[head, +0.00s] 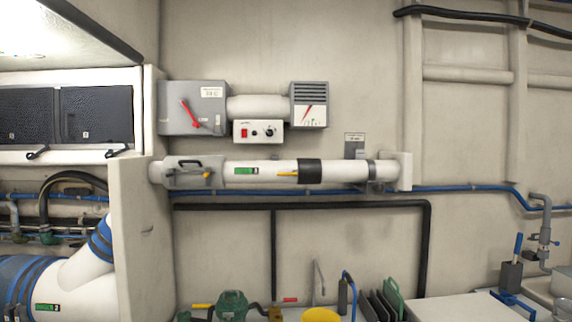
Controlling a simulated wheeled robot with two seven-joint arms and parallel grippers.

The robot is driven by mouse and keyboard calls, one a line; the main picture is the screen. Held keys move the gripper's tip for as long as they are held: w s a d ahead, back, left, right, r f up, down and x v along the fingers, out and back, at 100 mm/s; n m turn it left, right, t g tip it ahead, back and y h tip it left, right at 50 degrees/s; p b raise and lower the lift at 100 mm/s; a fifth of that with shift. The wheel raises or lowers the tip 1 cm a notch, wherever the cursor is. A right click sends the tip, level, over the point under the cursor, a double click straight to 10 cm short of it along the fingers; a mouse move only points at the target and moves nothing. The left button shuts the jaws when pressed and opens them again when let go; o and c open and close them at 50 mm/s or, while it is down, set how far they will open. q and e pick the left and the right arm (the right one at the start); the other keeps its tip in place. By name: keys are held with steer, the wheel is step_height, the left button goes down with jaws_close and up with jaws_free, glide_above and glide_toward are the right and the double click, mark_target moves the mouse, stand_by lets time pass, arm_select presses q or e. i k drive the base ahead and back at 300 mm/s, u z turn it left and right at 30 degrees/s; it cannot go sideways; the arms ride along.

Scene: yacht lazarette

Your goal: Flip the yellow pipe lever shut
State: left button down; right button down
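A white pipe (262,181) runs level across the middle wall. A small yellow lever (288,174) lies along it, pointing left from a black collar (310,171). A second small yellow piece (207,175) shows on the grey fitting (184,178) at the pipe's left end, below a black handle (188,162). A third yellow handle (202,306) lies level at the bottom, left of a green pump-like body (232,303). I cannot tell from this view which one is the pipe lever. Neither of my grippers is in view.
Above the pipe are a grey box with a red lever (188,112) and a gauge box (309,104). A white panel (132,230) stands out at left. The wall below the pipe is mostly clear.

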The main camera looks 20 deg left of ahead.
mark_target(295, 173)
steer(key=u, duration=0.5)
steer(key=i, duration=0.65)
steer(key=u, duration=0.7)
